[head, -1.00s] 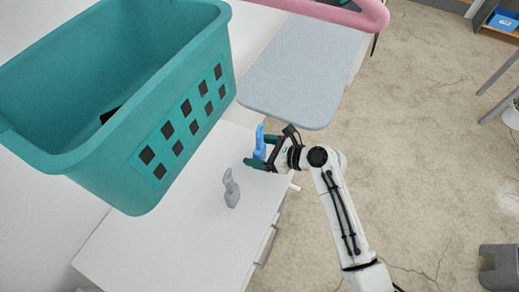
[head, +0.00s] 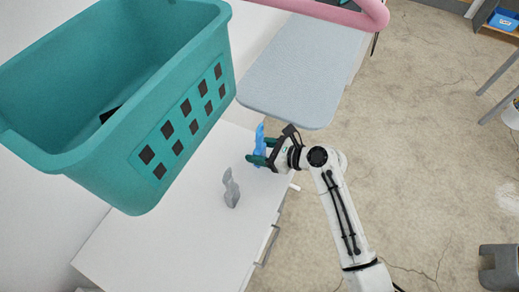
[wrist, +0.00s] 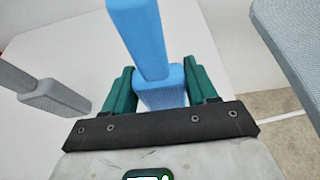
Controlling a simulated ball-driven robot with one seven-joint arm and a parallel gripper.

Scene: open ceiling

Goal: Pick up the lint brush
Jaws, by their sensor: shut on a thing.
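A blue brush-shaped item (head: 260,133), which I take as the lint brush, stands upright on the white cabinet top near its right edge. In the wrist view its long handle and wider ribbed lower part (wrist: 163,88) show between my green fingers. My gripper (head: 260,153) is shut on this lower part from the right side.
The white cabinet top (head: 170,240) is mostly clear. A big teal basket (head: 135,175) looms at the upper left. A grey-blue padded board (head: 300,75) lies just behind my gripper, with a pink rail (head: 340,15) beyond it. Open concrete floor (head: 430,130) spreads to the right.

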